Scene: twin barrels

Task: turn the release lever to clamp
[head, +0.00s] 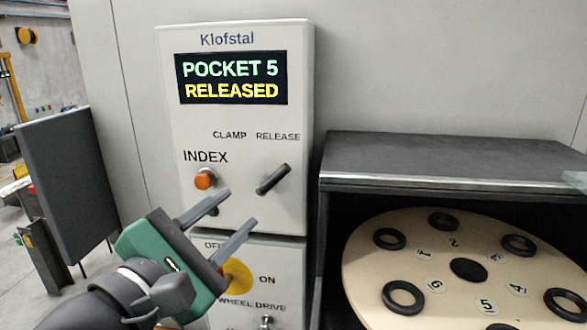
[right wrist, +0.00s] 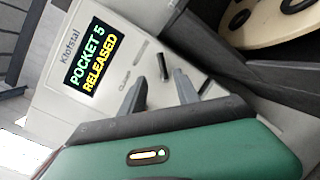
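The dark release lever (head: 273,179) sits on the light control panel, below the words CLAMP and RELEASE. It is tilted, its upper end pointing up and right towards RELEASE. The display (head: 231,79) reads POCKET 5 RELEASED. My right gripper (head: 242,206) is open and empty, below and left of the lever, its fingers pointing up towards it. In the right wrist view the lever (right wrist: 163,66) shows beyond and between the two spread fingertips (right wrist: 160,84), apart from them. My left gripper is not in view.
An orange INDEX button (head: 204,180) is left of the lever. A yellow wheel-drive switch (head: 238,276) is partly behind my right gripper. At right, a dark-topped housing (head: 450,160) stands over a round numbered plate (head: 440,265) with several black rings. A dark panel (head: 65,185) stands at left.

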